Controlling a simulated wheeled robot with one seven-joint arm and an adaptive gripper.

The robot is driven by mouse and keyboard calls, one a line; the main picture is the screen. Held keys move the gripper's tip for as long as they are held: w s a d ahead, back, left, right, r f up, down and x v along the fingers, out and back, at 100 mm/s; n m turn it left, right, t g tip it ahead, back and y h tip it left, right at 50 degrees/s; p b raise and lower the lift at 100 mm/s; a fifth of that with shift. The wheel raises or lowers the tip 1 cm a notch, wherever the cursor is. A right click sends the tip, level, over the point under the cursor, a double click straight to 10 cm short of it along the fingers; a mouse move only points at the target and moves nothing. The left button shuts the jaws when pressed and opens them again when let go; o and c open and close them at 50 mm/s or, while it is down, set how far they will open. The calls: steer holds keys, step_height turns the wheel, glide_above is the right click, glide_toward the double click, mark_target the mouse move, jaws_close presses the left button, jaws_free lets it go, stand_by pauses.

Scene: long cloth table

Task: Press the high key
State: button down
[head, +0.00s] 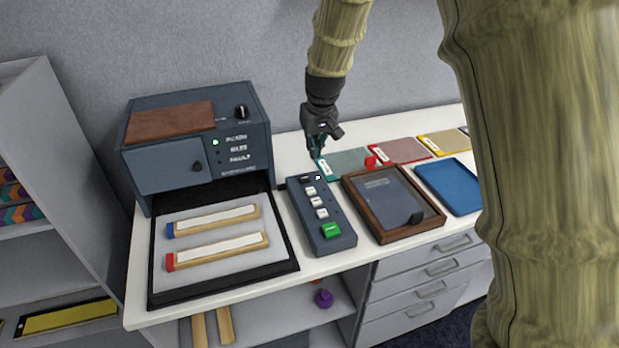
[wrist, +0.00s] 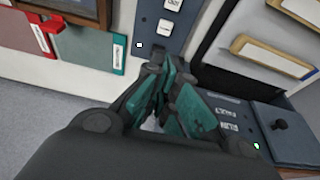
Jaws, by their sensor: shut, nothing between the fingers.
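A dark key panel (head: 340,245) lies on the table with a column of white keys (head: 316,201) and a green key (head: 331,230) at its near end. A small white light (head: 318,178) shows near its far end, beside a darker key (head: 305,179). The key labels are too small to read, so I cannot tell which is the high key. My gripper (head: 316,154) is shut and empty, near the panel's far end. In the wrist view its fingertips (wrist: 158,62) overlap the panel's end and hide part of it; contact cannot be told. Two white keys (wrist: 165,27) show beyond them.
A blue-grey machine (head: 200,140) with a tray (head: 205,218) holding two wooden bars stands left. A wood-framed tray (head: 385,235) is close right of the panel. Coloured folders (head: 400,150) and a blue tray (head: 448,187) lie farther right.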

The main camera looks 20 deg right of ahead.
steer(key=shift+f, duration=0.1)
steer(key=p, duration=0.4)
glide_above(310, 188)
step_height(310, 188, down, 11)
steer(key=shift+f, duration=0.2)
steer(key=shift+f+p, duration=0.35)
steer(key=shift+f, duration=0.65)
steer(key=shift+f, duration=0.15)
